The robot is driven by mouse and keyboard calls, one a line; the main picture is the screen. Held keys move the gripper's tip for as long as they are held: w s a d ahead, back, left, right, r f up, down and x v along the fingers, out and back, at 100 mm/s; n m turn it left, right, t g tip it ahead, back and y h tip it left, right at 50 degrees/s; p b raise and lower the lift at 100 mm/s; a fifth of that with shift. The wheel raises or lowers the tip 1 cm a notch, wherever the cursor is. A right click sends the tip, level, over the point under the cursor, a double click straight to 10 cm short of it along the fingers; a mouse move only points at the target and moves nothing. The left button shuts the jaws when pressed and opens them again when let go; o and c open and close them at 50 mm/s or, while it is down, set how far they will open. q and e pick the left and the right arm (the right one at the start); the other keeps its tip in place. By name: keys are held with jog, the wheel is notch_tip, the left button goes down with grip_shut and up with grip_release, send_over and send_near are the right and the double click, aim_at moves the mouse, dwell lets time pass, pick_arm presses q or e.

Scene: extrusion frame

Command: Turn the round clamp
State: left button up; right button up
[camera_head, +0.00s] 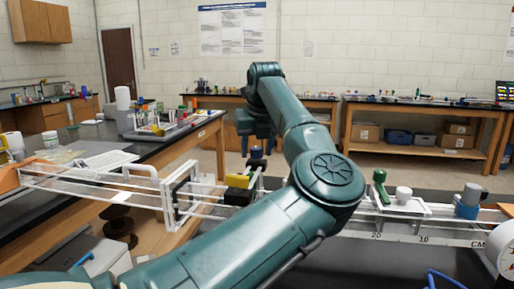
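A long rail with a ruler scale marked in CM (400,232) runs across the table. A green knob (380,178) and a white round piece (403,195) stand on a white carriage on it. Farther right is a grey cylinder on a blue base (467,205). I cannot tell which of these is the round clamp. My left arm crosses the middle and hides part of the rail. My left gripper (257,160) points down near a black block with a yellow top (238,186); its fingers are too small and dark to read. My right gripper is not in view.
A white-edged frame (95,188) extends left from the rail. A round white dial (503,250) and a blue cable (440,278) are at the lower right. A cluttered side bench (130,150) stands at the left, with more benches (425,104) along the back wall.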

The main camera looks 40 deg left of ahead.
pick_arm(q)
jog(key=shift+o, duration=0.3)
jog(key=v, duration=1.3)
jog(key=shift+d, duration=0.1)
